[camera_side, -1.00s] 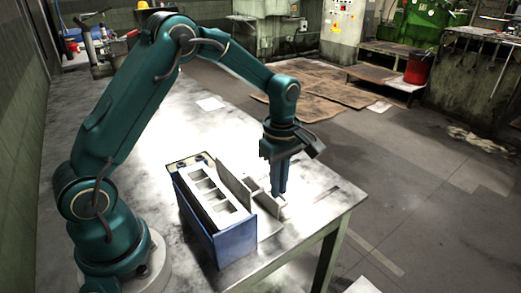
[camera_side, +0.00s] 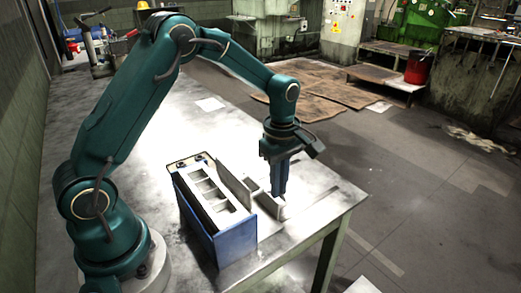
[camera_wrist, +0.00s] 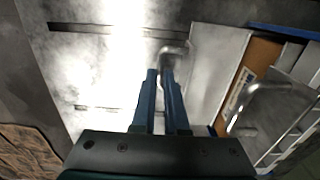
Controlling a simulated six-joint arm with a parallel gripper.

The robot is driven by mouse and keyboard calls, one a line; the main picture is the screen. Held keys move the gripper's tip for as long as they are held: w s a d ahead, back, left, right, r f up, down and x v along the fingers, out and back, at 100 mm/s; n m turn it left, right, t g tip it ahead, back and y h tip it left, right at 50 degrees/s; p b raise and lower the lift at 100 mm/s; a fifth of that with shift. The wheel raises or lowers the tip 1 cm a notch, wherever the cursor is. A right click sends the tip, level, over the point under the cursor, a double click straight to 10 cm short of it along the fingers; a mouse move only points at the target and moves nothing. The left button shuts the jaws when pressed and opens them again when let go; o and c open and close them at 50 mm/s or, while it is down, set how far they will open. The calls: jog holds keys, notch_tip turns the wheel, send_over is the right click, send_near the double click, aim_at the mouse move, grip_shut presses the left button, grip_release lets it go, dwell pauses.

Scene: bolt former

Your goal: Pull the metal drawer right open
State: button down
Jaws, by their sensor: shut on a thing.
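The metal drawer has a pale grey front plate (camera_side: 268,204), which also shows in the wrist view (camera_wrist: 215,75). It stands out to the right of the blue cabinet (camera_side: 236,242). A gap with a brown surface (camera_wrist: 255,68) shows behind the front in the wrist view. The drawer's metal handle (camera_wrist: 173,49) lies at my fingertips. My gripper (camera_side: 279,194) points down beside the front, its blue fingers (camera_wrist: 163,72) shut on the handle. The exact contact is partly hidden by the fingers.
A second grey panel (camera_side: 235,190) with its own handle (camera_wrist: 262,90) stands closer to the cabinet. The cabinet top (camera_side: 208,187) has several square openings. The bench (camera_side: 322,197) is bare to the right of my gripper, up to its edge.

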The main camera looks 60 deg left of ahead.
jog(key=shift+w, duration=2.3)
jog(key=c, duration=0.9)
grip_release()
jog(key=shift+c, duration=0.2)
jog(key=shift+r, duration=0.1)
jog(key=shift+r, duration=2.5)
